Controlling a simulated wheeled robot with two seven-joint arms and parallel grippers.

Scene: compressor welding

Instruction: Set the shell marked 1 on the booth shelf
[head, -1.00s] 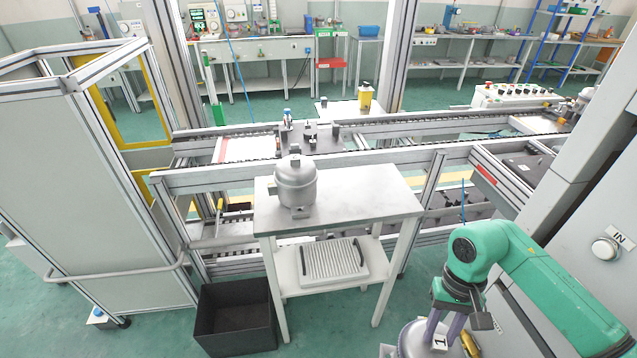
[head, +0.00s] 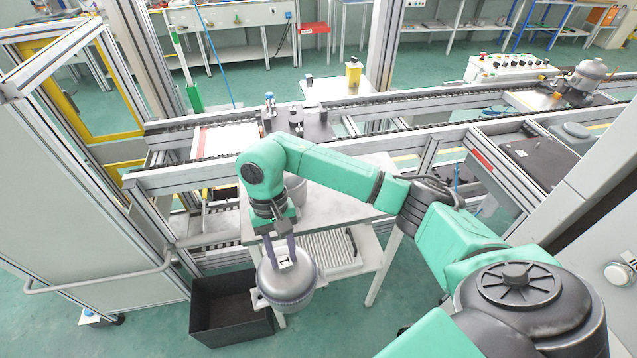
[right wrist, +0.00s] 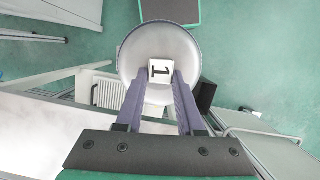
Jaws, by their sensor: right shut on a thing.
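The shell marked 1 (head: 288,285) is a grey rounded metal body with a white label. My right gripper (head: 283,250) is shut on it and holds it in the air in front of the white table's left front edge, above and beside the black bin. In the right wrist view the two purple fingers (right wrist: 160,78) grip the shell (right wrist: 160,45) at the label block. Another grey shell (head: 296,188) stands on the white table (head: 335,212), mostly hidden behind my right arm. I cannot tell for sure which surface is the booth shelf. My left gripper is not in view.
An open black bin (head: 232,308) stands on the floor by the table's front left leg. A ribbed white tray (head: 330,250) lies on the table's lower shelf. A conveyor frame (head: 215,172) runs behind the table. A framed grey enclosure (head: 75,215) stands at left.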

